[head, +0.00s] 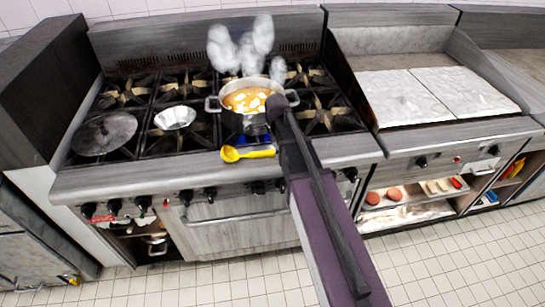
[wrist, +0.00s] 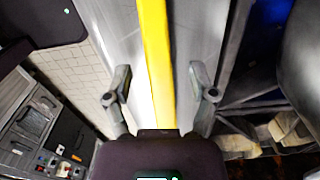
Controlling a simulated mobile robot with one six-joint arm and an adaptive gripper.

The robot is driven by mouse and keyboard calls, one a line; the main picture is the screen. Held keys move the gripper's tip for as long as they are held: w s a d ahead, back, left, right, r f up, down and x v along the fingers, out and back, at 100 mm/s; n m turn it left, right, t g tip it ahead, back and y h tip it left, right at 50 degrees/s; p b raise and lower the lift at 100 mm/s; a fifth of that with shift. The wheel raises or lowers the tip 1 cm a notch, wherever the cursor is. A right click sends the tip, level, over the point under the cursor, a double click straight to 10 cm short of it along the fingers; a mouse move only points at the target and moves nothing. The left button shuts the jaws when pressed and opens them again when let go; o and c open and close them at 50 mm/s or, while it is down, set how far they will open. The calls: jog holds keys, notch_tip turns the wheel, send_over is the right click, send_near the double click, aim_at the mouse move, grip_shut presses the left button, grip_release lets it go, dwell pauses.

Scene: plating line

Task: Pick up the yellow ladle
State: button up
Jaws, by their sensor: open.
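The yellow ladle (head: 247,153) lies on the front ledge of the stove in the head view. Its bowl points left and its handle runs right, to beside my arm. In the wrist view the yellow ladle (wrist: 156,50) shows as a long straight strip running from the top edge down to the gripper body. My gripper (wrist: 162,84) is open, with one finger on each side of the strip and a gap on both sides. I cannot tell how deep the strip sits between the fingers. In the head view my arm hides most of the gripper.
A steaming pot (head: 248,105) of orange soup stands on the burners just behind the ladle. A small metal bowl (head: 175,118) and a dark round pan (head: 104,133) sit to the left. A flat griddle (head: 405,95) is at right. The ledge left of the ladle is clear.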

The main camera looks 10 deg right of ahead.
jog(key=shift+f, duration=0.3)
dwell(0.4)
grip_shut()
